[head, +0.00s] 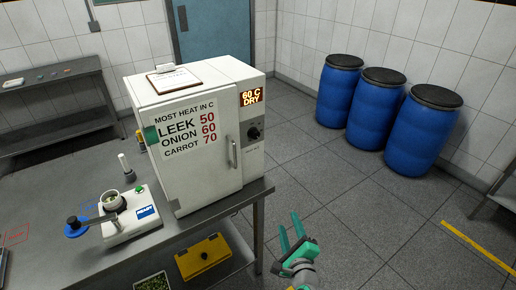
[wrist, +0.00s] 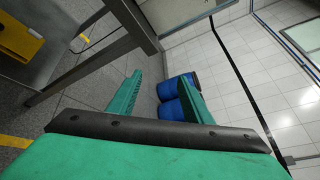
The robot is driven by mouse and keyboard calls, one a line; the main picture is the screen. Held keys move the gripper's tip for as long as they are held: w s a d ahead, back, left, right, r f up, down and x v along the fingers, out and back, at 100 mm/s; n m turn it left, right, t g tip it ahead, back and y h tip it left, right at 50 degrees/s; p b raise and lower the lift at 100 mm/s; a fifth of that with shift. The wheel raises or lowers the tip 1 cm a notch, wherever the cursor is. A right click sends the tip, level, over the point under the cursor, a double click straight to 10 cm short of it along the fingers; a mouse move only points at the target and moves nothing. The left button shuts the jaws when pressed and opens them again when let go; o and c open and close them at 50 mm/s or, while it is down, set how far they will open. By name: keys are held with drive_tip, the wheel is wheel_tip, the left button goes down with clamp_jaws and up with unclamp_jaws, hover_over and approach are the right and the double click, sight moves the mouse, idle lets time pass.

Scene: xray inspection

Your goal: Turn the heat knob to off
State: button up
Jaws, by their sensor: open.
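The heat knob (head: 254,134) is a small dark dial on the grey control panel at the right of the white oven's (head: 195,178) front. The display (head: 251,97) above it reads "60 C DRY". The knob's exact setting is too small to read. My gripper (head: 292,232) has green fingers and is open and empty. It is below and to the right of the knob, beyond the table's right edge and apart from the oven. In the wrist view its two fingers (wrist: 160,95) are spread with nothing between them. The knob is not in the wrist view.
The oven stands on a metal table (head: 85,180), with a door handle (head: 232,152) below the knob's left. A white device (head: 130,222) is left of it. A yellow box (head: 204,257) is below.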

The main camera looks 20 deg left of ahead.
drive_tip(key=w+a+r+m+y, duration=0.1)
drive_tip(key=w+a+r+y, duration=0.15)
drive_tip(key=r, duration=0.25)
drive_tip(key=w+a+r+m+y, duration=0.1)
drive_tip(key=w+a+r, duration=0.1)
drive_tip(key=w+r, duration=0.3)
drive_tip(key=m+g+y, duration=0.1)
drive_tip(key=g+y, duration=0.2)
drive_tip(key=y, duration=0.1)
approach(256, 136)
drive_tip(key=shift+h, duration=0.25)
drive_tip(key=x, duration=0.8)
drive_tip(key=shift+w+a+r, duration=0.1)
drive_tip(key=shift+a+r, duration=0.2)
drive_tip(key=c, duration=1.1)
